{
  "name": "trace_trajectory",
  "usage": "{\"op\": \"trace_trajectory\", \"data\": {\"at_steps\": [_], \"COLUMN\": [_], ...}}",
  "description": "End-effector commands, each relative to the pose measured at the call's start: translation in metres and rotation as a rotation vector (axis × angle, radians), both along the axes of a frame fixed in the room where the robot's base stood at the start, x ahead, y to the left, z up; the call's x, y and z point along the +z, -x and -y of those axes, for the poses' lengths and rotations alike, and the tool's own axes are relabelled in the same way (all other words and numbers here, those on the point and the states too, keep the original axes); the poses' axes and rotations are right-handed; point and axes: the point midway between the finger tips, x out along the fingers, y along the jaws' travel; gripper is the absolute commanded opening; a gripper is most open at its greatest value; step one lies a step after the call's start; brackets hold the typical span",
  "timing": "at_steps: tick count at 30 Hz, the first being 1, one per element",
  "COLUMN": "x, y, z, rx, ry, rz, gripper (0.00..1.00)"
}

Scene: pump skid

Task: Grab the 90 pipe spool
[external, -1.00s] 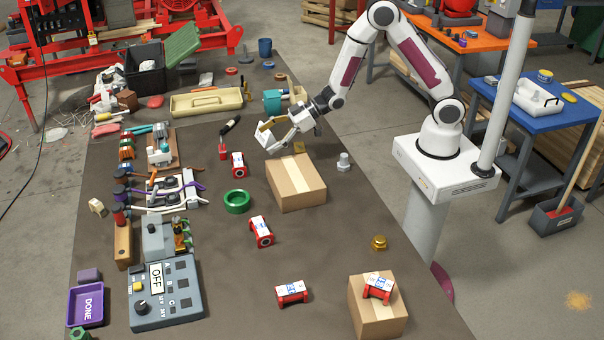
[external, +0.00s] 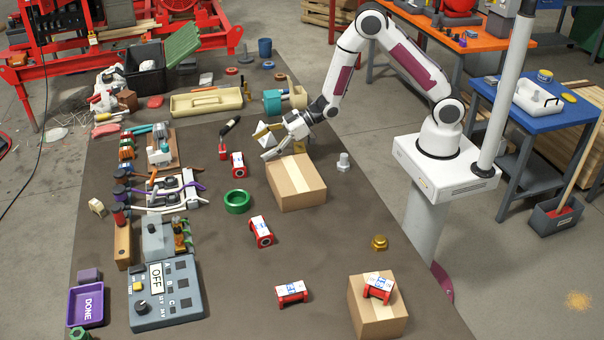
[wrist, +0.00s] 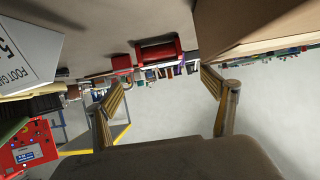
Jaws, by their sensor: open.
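Several red pipe spools with white labels are on the table and on one box in the external view. The nearest to my gripper (external: 262,144) is an upper spool (external: 238,164), on the table left of it. Others are a middle spool (external: 261,231), a lower spool (external: 292,292) and one (external: 378,287) on a cardboard box at lower right. Their label text is too small to read, so I cannot tell which is the 90. My gripper is open and empty above the table. A red spool (wrist: 158,50) shows beyond the spread fingers (wrist: 166,86) in the wrist view.
A cardboard box (external: 297,183) stands just below my gripper in the external view. A green ring (external: 237,201) lies left of that box. A teal-and-tan part (external: 272,102) stands behind my gripper. The table between the lower spools is clear.

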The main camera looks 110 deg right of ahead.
Motion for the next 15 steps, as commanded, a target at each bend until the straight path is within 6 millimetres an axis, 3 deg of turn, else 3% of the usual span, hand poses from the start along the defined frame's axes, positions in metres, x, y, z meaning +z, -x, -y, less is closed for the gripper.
{"op": "trace_trajectory", "data": {"at_steps": [9,15], "x": [-0.015,-0.021], "y": [-0.033,-0.043], "z": [-0.001,-0.001], "rx": [0.001,0.001], "ry": [0.000,0.000], "rz": [0.001,-0.001], "gripper": [0.84,0.84]}}
